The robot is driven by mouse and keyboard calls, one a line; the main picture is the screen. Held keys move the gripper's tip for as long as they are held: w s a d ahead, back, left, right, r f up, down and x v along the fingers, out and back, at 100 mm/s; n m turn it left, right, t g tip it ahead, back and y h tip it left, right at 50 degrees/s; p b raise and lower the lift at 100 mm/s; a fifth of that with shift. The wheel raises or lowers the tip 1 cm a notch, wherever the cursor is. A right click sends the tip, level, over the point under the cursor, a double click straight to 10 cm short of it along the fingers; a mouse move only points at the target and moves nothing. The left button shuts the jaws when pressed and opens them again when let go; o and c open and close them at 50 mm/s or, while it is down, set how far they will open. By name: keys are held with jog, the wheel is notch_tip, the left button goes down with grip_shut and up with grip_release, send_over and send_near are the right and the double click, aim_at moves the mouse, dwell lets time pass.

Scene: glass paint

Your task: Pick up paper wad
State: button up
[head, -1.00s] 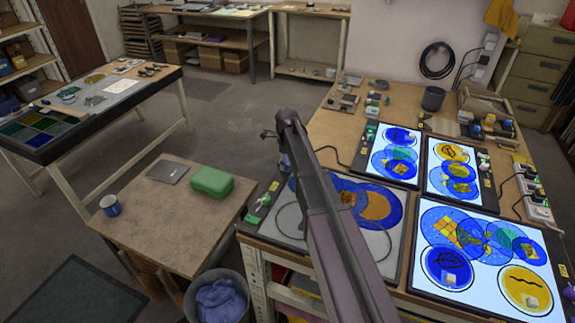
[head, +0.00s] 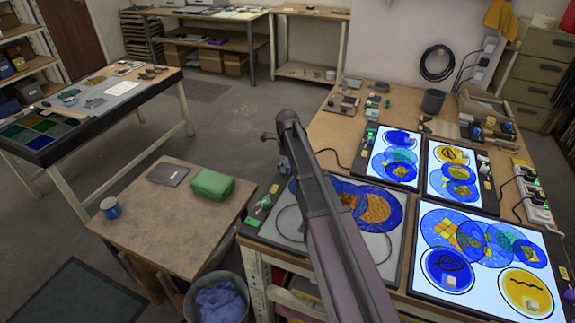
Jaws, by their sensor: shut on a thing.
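My arm rises across the unlit grey panel (head: 284,222) at the left of the workbench. My gripper (head: 268,138) is a small dark shape beyond the arm's upper end, over the floor to the left of the bench edge. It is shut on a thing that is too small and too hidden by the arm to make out. Small pale lumps that may be paper wads show on the large lit panel: one (head: 449,281) at its lower left and one (head: 531,304) at its lower right. No paper wad shows clearly at the gripper.
A low wooden table (head: 150,222) holds a blue mug (head: 110,209), a green case (head: 212,185) and a grey flat thing (head: 168,173). A bin (head: 218,299) with a blue liner stands beside it. The workbench (head: 322,128) carries lit panels with coloured glass. Open floor lies behind the low table.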

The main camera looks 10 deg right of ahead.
jog(key=shift+r, duration=0.15)
notch_tip(320, 180, up, 4)
jog(key=p, duration=0.3)
jog(key=shift+f+p, duration=0.2)
jog(key=shift+p, duration=0.2)
jog(key=s, duration=0.5)
jog(key=s+d, duration=0.1)
jog(key=s, duration=0.4)
jog(key=s+d+r+p, duration=0.1)
jog(key=s, duration=0.5)
jog(key=shift+d, duration=0.1)
jog(key=shift+w, duration=0.1)
